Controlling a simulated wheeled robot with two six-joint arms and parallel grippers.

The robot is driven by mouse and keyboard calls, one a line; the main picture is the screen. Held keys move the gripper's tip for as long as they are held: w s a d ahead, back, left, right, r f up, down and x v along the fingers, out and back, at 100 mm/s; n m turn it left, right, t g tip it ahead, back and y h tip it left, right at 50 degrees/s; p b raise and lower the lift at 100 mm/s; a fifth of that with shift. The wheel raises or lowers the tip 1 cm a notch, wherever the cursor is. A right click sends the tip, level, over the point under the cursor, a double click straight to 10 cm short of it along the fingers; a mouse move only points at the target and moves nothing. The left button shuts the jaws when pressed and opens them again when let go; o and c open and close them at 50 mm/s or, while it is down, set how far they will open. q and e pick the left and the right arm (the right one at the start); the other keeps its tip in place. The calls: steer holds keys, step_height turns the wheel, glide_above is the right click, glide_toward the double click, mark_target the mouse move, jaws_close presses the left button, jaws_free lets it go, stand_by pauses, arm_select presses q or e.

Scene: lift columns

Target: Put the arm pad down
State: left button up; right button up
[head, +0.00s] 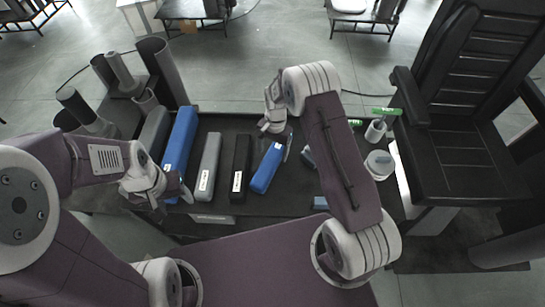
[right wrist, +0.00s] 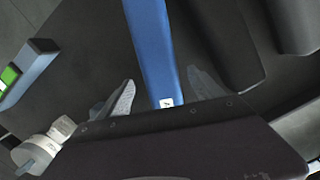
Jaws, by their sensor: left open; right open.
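Several long pads lie side by side on a dark table, and I cannot tell by looks which is the arm pad. A short blue pad (head: 266,168) with a white label lies right of a black pad (head: 240,166). My right gripper (head: 284,138) is open at the far end of the short blue pad. In the right wrist view a blue pad (right wrist: 152,45) runs between the open fingers (right wrist: 163,92), with gaps on both sides. My left gripper (head: 176,190) is open near the near end of a long blue pad (head: 181,140).
A grey pad (head: 208,165) lies between the long blue and black pads. Grey cylinders (head: 162,72) stand at the left. Cups (head: 379,164) and a green-handled item (head: 387,111) are at the right, beside a black chair (head: 465,120). My right arm hides part of the table.

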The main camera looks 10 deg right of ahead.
mark_target(274, 154)
step_height(274, 154, up, 8)
steer(key=b, duration=0.1)
steer(key=shift+w+d+r, duration=0.15)
steer(key=shift+w+d, duration=0.15)
steer(key=shift+d, duration=0.05)
steer(key=s+d+r+n+t, duration=0.1)
steer(key=s+d+r+n, duration=0.1)
steer(key=s, duration=0.7)
steer(key=s+d+r+n+t, duration=0.1)
steer(key=s+n, duration=0.4)
steer(key=s, duration=0.5)
step_height(274, 154, up, 3)
steer(key=shift+d+f+n+h, duration=0.15)
steer(key=shift+d+n+h, duration=0.15)
steer(key=shift+d, duration=0.15)
steer(key=shift+s, duration=0.15)
